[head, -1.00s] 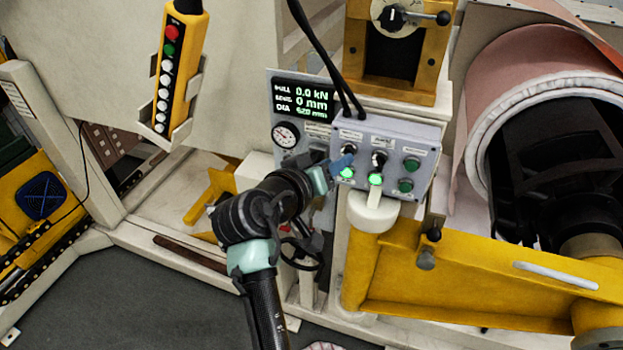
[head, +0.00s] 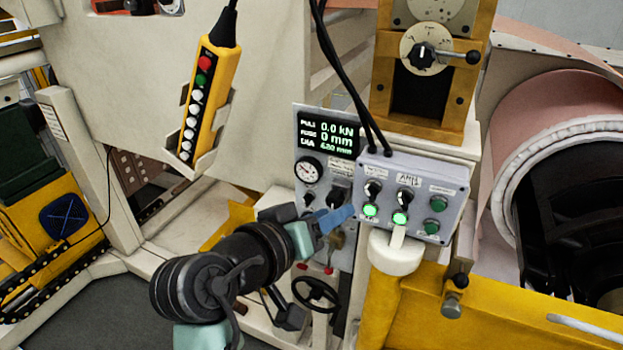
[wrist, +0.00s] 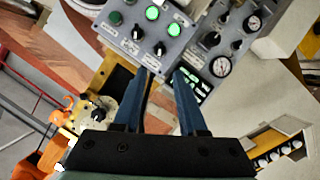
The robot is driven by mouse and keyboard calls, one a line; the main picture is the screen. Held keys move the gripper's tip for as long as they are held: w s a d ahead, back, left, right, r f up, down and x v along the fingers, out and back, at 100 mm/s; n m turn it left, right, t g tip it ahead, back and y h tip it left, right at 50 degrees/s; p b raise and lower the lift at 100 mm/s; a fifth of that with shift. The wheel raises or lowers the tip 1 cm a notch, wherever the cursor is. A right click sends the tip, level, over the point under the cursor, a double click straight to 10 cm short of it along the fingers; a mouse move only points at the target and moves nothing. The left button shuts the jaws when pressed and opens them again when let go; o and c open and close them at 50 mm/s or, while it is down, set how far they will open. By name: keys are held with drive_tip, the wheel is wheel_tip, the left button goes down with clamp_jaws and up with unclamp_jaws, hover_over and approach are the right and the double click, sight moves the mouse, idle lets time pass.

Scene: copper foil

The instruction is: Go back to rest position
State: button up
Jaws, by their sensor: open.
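My gripper (head: 338,219) has blue fingers and is in front of the panels, left of the grey control box, in the head view. In the wrist view my gripper (wrist: 160,78) has its two blue fingers apart, with nothing between them. The grey control box (head: 424,185) has black knobs, two lit green buttons and two dark green ones. It also shows at the top of the wrist view (wrist: 165,38). I cannot tell how far the fingertips are from the panel behind.
A display panel (head: 327,133) with a gauge stands left of the box. A yellow pendant (head: 205,95) hangs in a holder. A yellow beam (head: 510,315) and a large copper roll (head: 550,130) stand right. Below are a black handwheel (head: 316,292) and red-knobbed levers.

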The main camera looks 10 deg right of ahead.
drive_tip(key=a+r+n+t+y, duration=0.15)
drive_tip(key=r+t, duration=0.25)
drive_tip(key=r, duration=0.4)
drive_tip(key=a+r+m+t+y, duration=0.1)
drive_tip(key=a+r+t+y, duration=0.25)
drive_tip(key=r, duration=0.55)
drive_tip(key=s+a+r+n+t+y, duration=0.1)
drive_tip(key=s+a+r+t+y, duration=0.1)
drive_tip(key=s+r+t, duration=0.3)
drive_tip(key=s+a+r+n+t+y, duration=0.1)
drive_tip(key=s+r+t, duration=0.4)
drive_tip(key=r, duration=0.8)
drive_tip(key=s+a+y, duration=0.1)
drive_tip(key=s+y, duration=0.1)
drive_tip(key=s, duration=0.1)
drive_tip(key=shift+s+a+r, duration=0.15)
drive_tip(key=shift+r, duration=0.1)
